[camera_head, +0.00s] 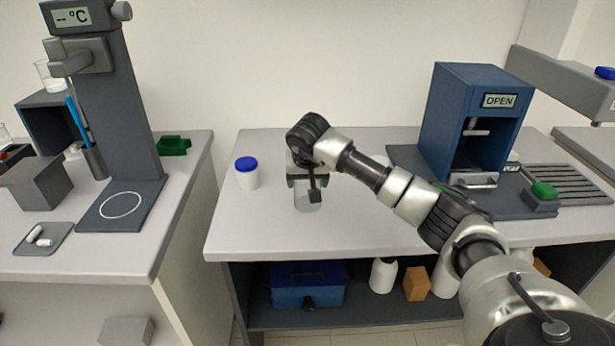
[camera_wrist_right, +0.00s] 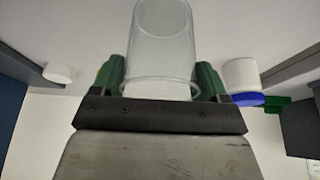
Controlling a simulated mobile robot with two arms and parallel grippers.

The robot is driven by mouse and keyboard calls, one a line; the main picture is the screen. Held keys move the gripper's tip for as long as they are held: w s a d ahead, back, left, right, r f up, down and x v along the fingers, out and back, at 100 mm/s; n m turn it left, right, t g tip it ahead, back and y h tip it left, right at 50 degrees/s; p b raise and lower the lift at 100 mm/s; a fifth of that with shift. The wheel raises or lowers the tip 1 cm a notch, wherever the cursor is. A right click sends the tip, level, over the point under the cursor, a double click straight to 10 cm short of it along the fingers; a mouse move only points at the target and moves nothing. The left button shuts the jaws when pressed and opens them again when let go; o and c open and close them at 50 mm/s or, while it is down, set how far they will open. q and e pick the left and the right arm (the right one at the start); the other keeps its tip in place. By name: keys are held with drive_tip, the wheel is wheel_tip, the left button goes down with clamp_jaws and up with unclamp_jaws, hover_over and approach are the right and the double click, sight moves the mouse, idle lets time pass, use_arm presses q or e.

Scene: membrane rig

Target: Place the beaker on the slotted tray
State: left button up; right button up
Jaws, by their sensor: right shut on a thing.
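A clear glass beaker (camera_head: 308,200) is at the middle bench, under my right gripper (camera_head: 305,182) in the head view. My right gripper is shut on the beaker; in the right wrist view the beaker (camera_wrist_right: 162,50) stands between the two green fingers of the gripper (camera_wrist_right: 162,80). I cannot tell whether its base touches the bench top. The slotted tray (camera_head: 572,184) lies at the right of the bench, beside the blue OPEN device, and its slots look bare. My left gripper is not in view.
A white jar with a blue lid (camera_head: 247,172) stands left of the beaker. The blue device (camera_head: 480,115) and a green button box (camera_head: 542,197) stand near the tray. A white cap-like object (camera_wrist_right: 58,73) shows in the wrist view. The front middle of the bench (camera_head: 350,240) is clear.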

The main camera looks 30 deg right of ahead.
drive_tip(key=o, duration=0.9)
drive_tip(key=shift+f, duration=0.1)
